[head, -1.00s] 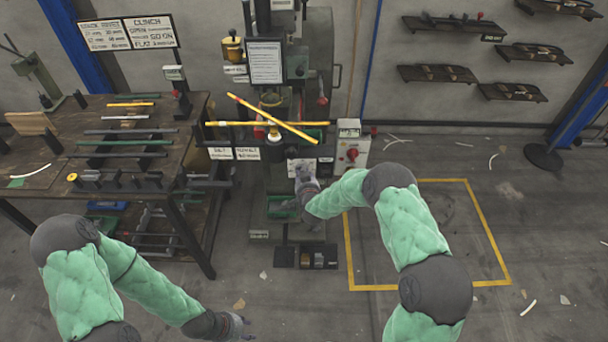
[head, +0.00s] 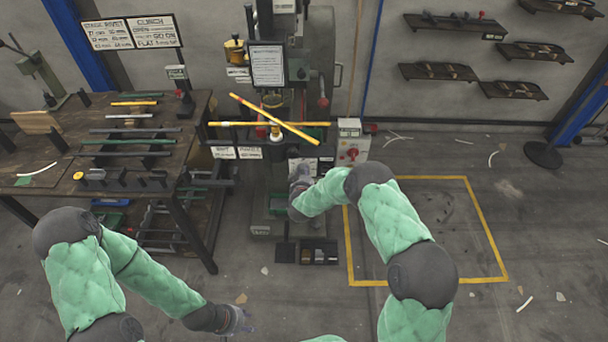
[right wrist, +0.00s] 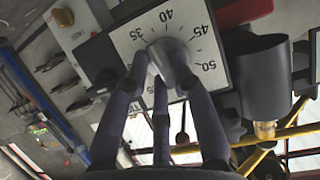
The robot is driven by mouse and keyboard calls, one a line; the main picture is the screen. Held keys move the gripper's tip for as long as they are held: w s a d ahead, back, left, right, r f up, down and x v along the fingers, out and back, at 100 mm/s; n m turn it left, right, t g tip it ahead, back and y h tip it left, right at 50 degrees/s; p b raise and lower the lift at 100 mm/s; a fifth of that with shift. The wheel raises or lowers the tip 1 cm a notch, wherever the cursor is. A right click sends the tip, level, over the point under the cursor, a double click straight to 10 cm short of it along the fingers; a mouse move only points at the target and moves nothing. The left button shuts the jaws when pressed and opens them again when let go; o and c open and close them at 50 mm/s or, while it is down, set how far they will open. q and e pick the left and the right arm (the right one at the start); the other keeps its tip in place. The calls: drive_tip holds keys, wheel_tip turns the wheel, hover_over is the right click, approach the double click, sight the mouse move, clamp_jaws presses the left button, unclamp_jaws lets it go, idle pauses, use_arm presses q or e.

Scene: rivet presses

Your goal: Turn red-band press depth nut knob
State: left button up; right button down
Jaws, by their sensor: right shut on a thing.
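The press (head: 290,80) stands against the back wall in the head view, with a white dial plate (head: 301,166) low on its front. The right wrist view shows the dial plate (right wrist: 130,45) close up, with readable marks 35, 40, 45 and 50. A grey knob (right wrist: 178,60) sits on it. My right gripper (right wrist: 164,78) has its fingers closed around the knob; it also shows at the dial in the head view (head: 299,180). The knob's pointer reading is hidden or unclear. My left gripper (head: 238,320) hangs low over the floor, away from the press; its fingers are too small to read.
Crossed yellow bars (head: 285,124) lie in front of the press, above my right gripper. A workbench (head: 60,150) with rods stands at left. A control box with a red knob (head: 352,150) is right of the press.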

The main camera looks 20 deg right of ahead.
drive_tip(key=c, duration=1)
unclamp_jaws()
drive_tip(key=shift+c, duration=0.2)
drive_tip(key=v, duration=1.2)
drive_tip(key=s+a+f+g+y, duration=0.4)
drive_tip(key=s+f+g+y, duration=0.2)
drive_tip(key=s+f, duration=0.8)
drive_tip(key=s+a+f+g+y, duration=0.2)
drive_tip(key=s+g, duration=0.4)
drive_tip(key=s, duration=1.1)
drive_tip(key=shift+s+a+f, duration=0.3)
drive_tip(key=shift+a+f, duration=0.2)
